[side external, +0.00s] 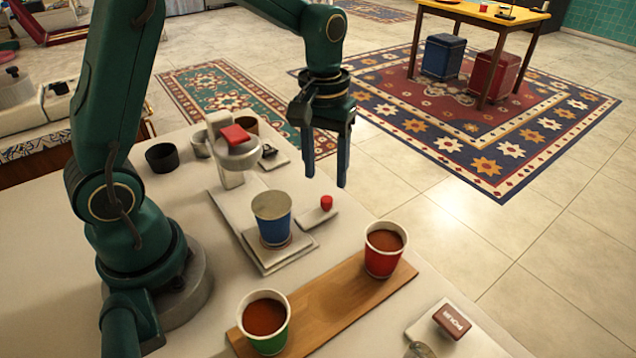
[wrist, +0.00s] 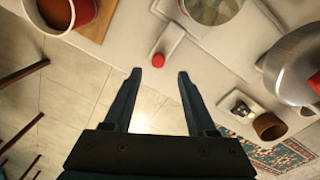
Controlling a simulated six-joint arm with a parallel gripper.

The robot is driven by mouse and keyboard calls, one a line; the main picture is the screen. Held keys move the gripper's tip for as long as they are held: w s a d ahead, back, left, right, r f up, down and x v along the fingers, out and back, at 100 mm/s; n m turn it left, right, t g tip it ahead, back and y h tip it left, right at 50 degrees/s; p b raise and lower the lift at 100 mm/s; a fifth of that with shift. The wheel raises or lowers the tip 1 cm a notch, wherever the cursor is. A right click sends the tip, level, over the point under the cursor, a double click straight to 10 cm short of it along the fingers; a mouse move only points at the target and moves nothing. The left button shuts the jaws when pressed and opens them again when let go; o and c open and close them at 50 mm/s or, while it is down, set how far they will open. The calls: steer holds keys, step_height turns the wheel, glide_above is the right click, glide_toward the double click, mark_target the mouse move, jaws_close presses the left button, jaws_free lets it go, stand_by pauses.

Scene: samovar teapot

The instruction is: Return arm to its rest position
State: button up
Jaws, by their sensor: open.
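My gripper (side external: 325,160) is open and empty, with its fingers pointing down. It hangs in the air over the far edge of the white table (side external: 50,250), apart from every object. My arm rises at the left of the side view and reaches across to the gripper.
A blue cup (side external: 271,222) stands on a pale stand near a red button (side external: 326,202). A red cup (side external: 384,254) and a green cup (side external: 265,318), both with brown liquid, stand on a wooden board (side external: 335,300). A POUR block (side external: 452,320) lies front right. A dark cup (side external: 161,157) stands behind.

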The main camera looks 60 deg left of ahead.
steer(key=s+d+r+m+t, duration=0.2)
steer(key=s+r+t, duration=0.25)
steer(key=r, duration=0.45)
steer(key=s+f+m, duration=0.1)
steer(key=s+m, duration=0.2)
steer(key=s, duration=0.5)
steer(key=shift+s+d+t, duration=0.25)
steer(key=shift+t, duration=0.2)
